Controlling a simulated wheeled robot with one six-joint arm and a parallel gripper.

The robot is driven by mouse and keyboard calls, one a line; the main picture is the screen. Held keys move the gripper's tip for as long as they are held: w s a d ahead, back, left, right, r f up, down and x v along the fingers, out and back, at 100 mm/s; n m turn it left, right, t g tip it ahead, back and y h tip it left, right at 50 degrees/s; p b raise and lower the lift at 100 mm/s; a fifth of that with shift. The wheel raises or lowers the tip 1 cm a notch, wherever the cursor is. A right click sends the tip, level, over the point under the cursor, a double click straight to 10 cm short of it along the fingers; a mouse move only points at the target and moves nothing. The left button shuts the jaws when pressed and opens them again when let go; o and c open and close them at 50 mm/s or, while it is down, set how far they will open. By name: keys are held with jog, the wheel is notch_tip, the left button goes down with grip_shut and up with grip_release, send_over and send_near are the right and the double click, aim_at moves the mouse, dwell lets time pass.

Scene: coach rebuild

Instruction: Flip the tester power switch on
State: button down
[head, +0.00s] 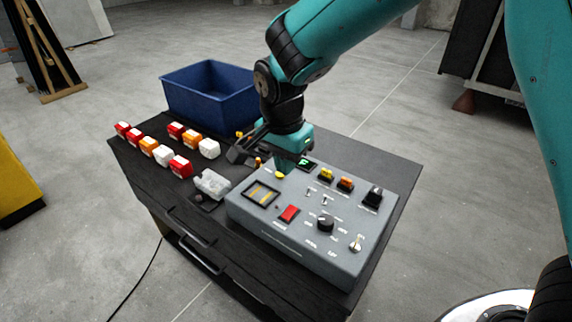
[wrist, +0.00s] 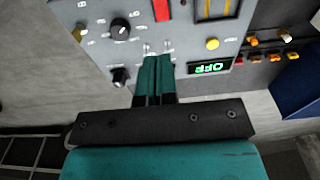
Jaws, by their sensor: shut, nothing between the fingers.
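The grey tester (head: 300,252) lies on the dark cart top. Its panel (wrist: 190,30) fills the top of the wrist view. A red rocker (head: 289,214) sits near its front; part of it shows in the wrist view (wrist: 161,10). Two small toggles (head: 316,196) stand mid-panel. The small display (wrist: 209,67) reads OFF, upside down in the wrist view. No legible label tells me which switch is power. My gripper (wrist: 158,58) is shut and empty, its fingertips close to the toggles in the wrist view; contact is unclear. In the head view my gripper (head: 284,168) is over the panel's back edge.
A black knob (head: 326,223), a metal lever switch (head: 357,242) and orange and yellow parts (head: 336,179) project from the panel. A blue bin (head: 210,92) stands behind left. Several red, orange and white blocks (head: 162,155) and a clear part (head: 212,183) lie left.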

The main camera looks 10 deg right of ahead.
aim_at(295, 207)
jog(key=shift+w+d+h+p, duration=0.35)
jog(key=shift+d+p, duration=0.25)
jog(key=shift+p, duration=0.6)
jog(key=shift+f, duration=0.1)
jog(key=f+p, duration=0.1)
jog(key=f, duration=0.3)
jog(key=w+d+f+p, duration=0.1)
jog(key=f+p, duration=0.1)
jog(key=f, duration=0.3)
jog(key=f+p, duration=0.2)
jog(key=f, duration=0.2)
jog(key=shift+w+d+f, duration=0.15)
jog(key=shift+d+f, duration=0.05)
jog(key=shift+f, duration=0.15)
